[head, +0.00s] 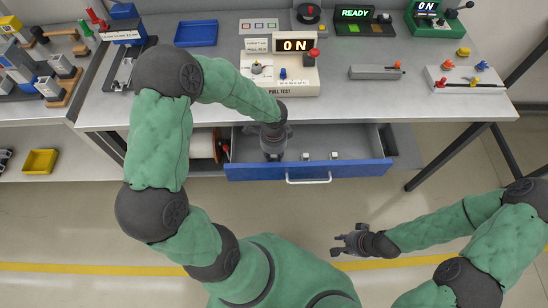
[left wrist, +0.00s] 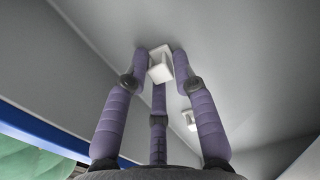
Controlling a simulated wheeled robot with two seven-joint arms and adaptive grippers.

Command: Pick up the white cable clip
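A white cable clip (left wrist: 160,66) sits between the fingertips of my left gripper (left wrist: 160,62) in the left wrist view. The purple fingers close in on its sides and seem to touch it. It looks larger than the other white clip lying on the drawer floor. In the head view my left gripper (head: 273,150) reaches down into the open drawer and hides this clip. Two more white clips (head: 306,156) (head: 333,155) lie to its right in the drawer. My right gripper (head: 349,240) is open and empty in front of the bench.
The pulled-out drawer (head: 360,145) has a blue front (head: 250,172) with a light handle below the bench (head: 220,75). A pull test box (head: 280,72), a blue tray (head: 196,33) and other fixtures stand on the bench above. Drawer walls surround my left gripper.

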